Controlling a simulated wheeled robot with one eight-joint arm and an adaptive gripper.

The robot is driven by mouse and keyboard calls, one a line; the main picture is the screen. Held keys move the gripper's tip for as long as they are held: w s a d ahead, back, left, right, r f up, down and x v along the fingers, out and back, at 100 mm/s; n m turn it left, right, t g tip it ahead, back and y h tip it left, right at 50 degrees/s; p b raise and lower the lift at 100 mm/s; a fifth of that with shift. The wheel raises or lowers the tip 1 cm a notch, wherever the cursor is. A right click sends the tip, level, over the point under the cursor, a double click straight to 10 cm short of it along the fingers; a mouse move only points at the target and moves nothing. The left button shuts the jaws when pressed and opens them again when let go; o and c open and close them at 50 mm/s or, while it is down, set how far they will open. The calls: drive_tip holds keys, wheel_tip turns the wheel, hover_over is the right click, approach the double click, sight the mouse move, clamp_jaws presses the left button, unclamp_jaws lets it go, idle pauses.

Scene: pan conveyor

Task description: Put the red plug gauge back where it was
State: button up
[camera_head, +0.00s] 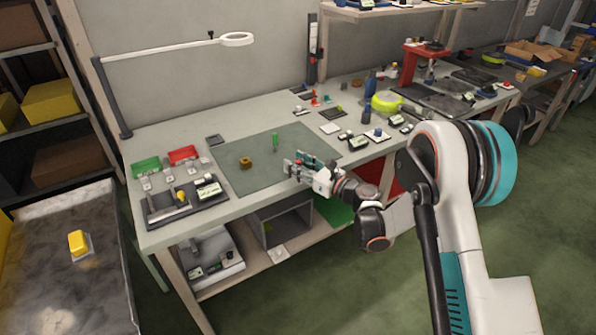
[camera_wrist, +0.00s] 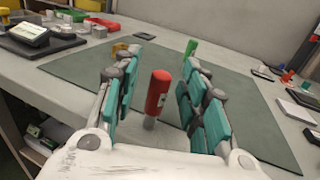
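The red plug gauge (camera_wrist: 158,90) stands roughly upright in the wrist view, red handle up and grey shaft below. It is between the two fingers of my gripper (camera_wrist: 158,62), which are spread apart with a visible gap on each side of it. In the head view my gripper (camera_head: 303,163) is low over the front right part of the green mat (camera_head: 235,180), and the gauge is mostly hidden by the fingers. A green plug gauge (camera_head: 275,142) stands on the mat beyond; it also shows in the wrist view (camera_wrist: 190,47).
A brown ring (camera_head: 245,162) lies on the mat. Red (camera_head: 183,155) and green (camera_head: 147,168) bins and a dark tray (camera_head: 160,213) with instruments are at the left. Small gauges and displays (camera_head: 357,142) crowd the right. The mat's front left is clear.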

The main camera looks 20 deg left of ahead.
clamp_jaws()
drive_tip(key=shift+r, duration=0.15)
